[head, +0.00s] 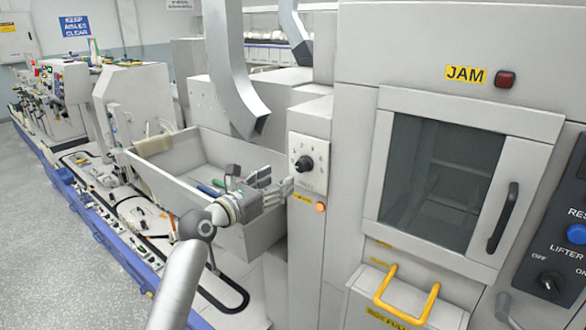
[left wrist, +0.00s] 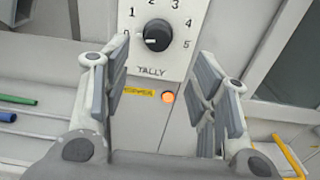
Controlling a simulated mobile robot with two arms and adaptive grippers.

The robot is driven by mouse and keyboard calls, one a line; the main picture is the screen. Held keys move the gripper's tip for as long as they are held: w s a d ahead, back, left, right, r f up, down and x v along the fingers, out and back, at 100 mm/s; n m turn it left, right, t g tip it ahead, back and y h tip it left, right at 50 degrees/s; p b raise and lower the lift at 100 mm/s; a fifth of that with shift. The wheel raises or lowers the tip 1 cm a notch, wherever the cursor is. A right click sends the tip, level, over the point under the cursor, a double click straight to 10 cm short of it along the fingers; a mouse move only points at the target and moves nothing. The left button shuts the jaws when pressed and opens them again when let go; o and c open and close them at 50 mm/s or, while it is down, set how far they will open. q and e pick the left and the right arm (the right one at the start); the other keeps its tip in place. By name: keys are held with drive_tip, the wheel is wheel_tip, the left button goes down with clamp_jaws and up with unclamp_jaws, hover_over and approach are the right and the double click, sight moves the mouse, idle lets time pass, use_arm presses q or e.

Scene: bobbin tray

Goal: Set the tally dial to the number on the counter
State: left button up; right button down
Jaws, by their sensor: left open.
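The tally dial is a black round knob (left wrist: 157,38) on a pale plate marked TALLY, with numbers from 0 to 5 around it. Its white pointer mark faces left, toward the 0 side. In the head view the knob (head: 304,163) sits on a grey post left of the cabinet. My left gripper (head: 288,187) is open and empty, just in front of the post and slightly below the knob. In the left wrist view its fingers (left wrist: 163,65) stand apart, left and right of the plate. No counter reading is legible. My right gripper is out of view.
An orange lit button (head: 320,207) and a small yellow label sit below the dial. A grey bin (head: 190,172) with blue and green bobbins lies left of the post. A windowed cabinet door (head: 460,180) and a yellow handle (head: 400,300) are on the right.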

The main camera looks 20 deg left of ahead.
sight(299, 167)
use_arm(q)
drive_tip(key=p+x, duration=0.1)
drive_tip(key=x, duration=0.6)
drive_tip(key=shift+a+f, duration=0.1)
drive_tip(key=shift+w+f, duration=0.1)
drive_tip(key=shift+w, duration=0.55)
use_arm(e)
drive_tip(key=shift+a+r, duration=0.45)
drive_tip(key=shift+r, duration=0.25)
use_arm(q)
drive_tip(key=c, duration=1)
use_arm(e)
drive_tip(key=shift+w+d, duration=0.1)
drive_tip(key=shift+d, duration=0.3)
